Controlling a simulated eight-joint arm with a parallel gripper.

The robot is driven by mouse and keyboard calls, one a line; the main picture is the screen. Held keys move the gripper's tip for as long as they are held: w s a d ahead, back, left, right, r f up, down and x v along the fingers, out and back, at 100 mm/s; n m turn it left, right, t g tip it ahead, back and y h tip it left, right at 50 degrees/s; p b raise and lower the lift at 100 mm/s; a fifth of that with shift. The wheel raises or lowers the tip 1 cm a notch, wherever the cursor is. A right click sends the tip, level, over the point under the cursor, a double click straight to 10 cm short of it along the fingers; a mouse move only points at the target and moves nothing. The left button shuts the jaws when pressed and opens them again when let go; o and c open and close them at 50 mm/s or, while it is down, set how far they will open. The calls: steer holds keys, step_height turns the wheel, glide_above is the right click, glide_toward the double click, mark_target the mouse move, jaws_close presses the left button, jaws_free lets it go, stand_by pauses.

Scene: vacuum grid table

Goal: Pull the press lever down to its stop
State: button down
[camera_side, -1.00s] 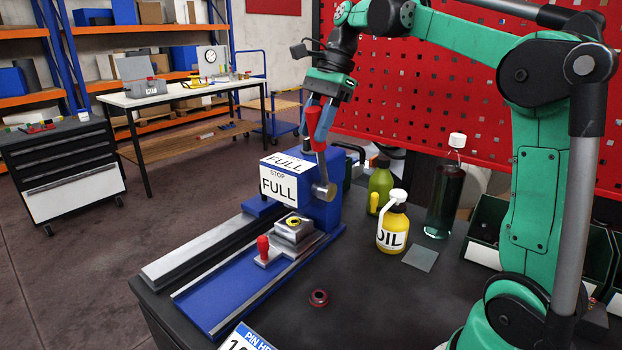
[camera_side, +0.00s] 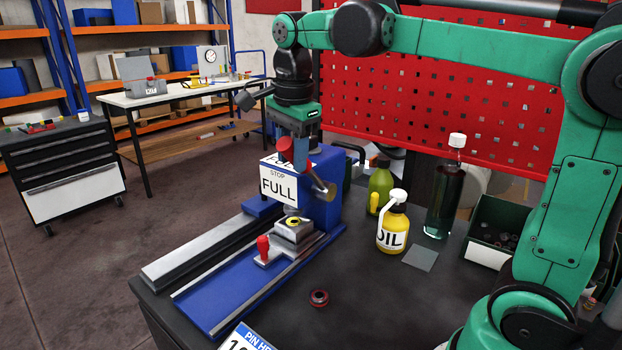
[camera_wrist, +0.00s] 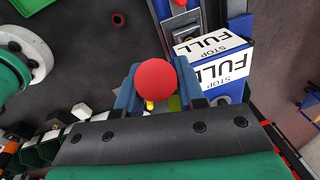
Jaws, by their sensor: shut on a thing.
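The blue press (camera_side: 325,200) stands on the dark bench, with a white block marked STOP and FULL (camera_side: 278,190) on its side. Its lever has a red handle (camera_side: 287,150) and a metal arm that runs to a hub (camera_side: 326,193) on the press. My gripper (camera_side: 294,160) is shut on the red handle, and the lever leans to the left. In the wrist view the round red knob end (camera_wrist: 157,82) sits between my blue fingers (camera_wrist: 158,90). Below the press head is a metal fixture (camera_side: 294,232) with a yellow-and-black part. The fingertips are partly hidden by the handle.
A yellow oil bottle (camera_side: 392,228), a green bottle (camera_side: 380,186) and a tall dark bottle (camera_side: 444,195) stand right of the press. A small red ring (camera_side: 319,298) lies on the bench in front. A red perforated panel (camera_side: 430,100) rises behind.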

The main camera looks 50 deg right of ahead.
steer(key=a+f+h, duration=0.4)
steer(key=f+h, duration=0.3)
steer(key=f, duration=0.1)
steer(key=shift+a+f+n+h, duration=0.25)
steer(key=shift+n+h, duration=0.05)
steer(key=shift+h, duration=0.1)
stand_by(0.3)
steer(key=c, duration=0.5)
jaws_free()
steer(key=shift+c, duration=0.2)
steer(key=v, duration=0.5)
steer(key=shift+a+r, duration=0.15)
steer(key=shift+a, duration=0.1)
